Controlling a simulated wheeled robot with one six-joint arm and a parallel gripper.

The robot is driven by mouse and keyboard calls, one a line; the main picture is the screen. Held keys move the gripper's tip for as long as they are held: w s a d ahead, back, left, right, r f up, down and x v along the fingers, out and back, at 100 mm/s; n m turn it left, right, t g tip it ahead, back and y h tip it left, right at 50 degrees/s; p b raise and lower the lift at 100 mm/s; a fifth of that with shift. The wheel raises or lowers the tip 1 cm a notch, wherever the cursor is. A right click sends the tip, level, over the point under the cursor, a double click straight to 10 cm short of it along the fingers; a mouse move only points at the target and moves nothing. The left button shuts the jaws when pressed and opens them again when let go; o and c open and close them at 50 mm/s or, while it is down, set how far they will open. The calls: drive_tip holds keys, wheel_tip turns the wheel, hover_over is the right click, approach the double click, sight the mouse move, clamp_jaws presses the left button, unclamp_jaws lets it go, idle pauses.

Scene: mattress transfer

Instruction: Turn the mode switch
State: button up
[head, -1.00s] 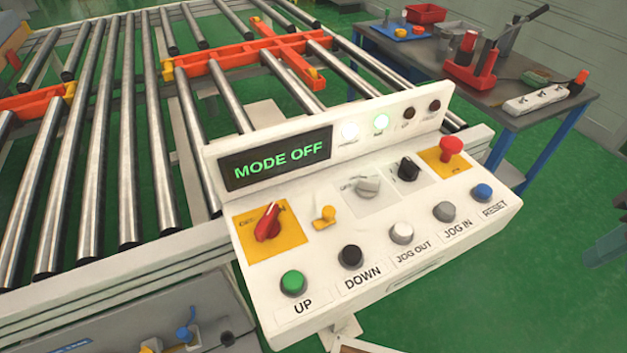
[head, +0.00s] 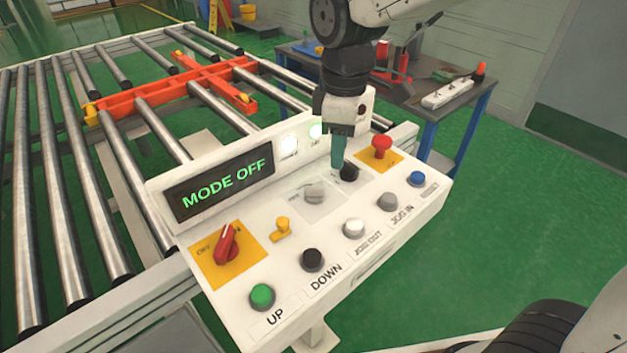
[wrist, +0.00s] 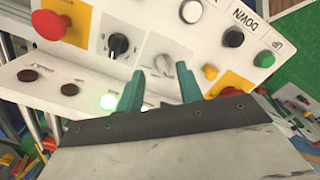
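The white control panel (head: 300,262) has a display (head: 222,187) reading MODE OFF. A grey rotary knob (head: 314,193) sits on a pale plate mid-panel, with a black rotary knob (head: 349,172) to its right. A red rotary switch (head: 227,243) is on a yellow plate at left. The labels by the two middle knobs are too small to read. My gripper (head: 338,163) points down above the panel, near the black knob. In the wrist view its teal fingers (wrist: 160,69) are apart and empty. The grey knob (wrist: 162,65) appears between and beyond their tips; the black knob (wrist: 118,44) is left.
A red mushroom button (head: 381,147) stands right of the knobs. Several push buttons, including a green one (head: 262,296), line the front. The raised display strip stands close behind the gripper. A roller conveyor (head: 70,190) lies left and a tool table (head: 420,105) behind.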

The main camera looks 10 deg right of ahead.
sight(314, 185)
drive_tip(key=a, duration=0.1)
drive_tip(key=w+a+f+n, duration=0.1)
drive_tip(key=a+f+n, duration=0.1)
drive_tip(key=a, duration=0.1)
drive_tip(key=shift+w+f, duration=0.1)
drive_tip(key=shift+w, duration=0.25)
wheel_tip(314, 185, down, 8)
drive_tip(key=shift+r, duration=0.2)
clamp_jaws()
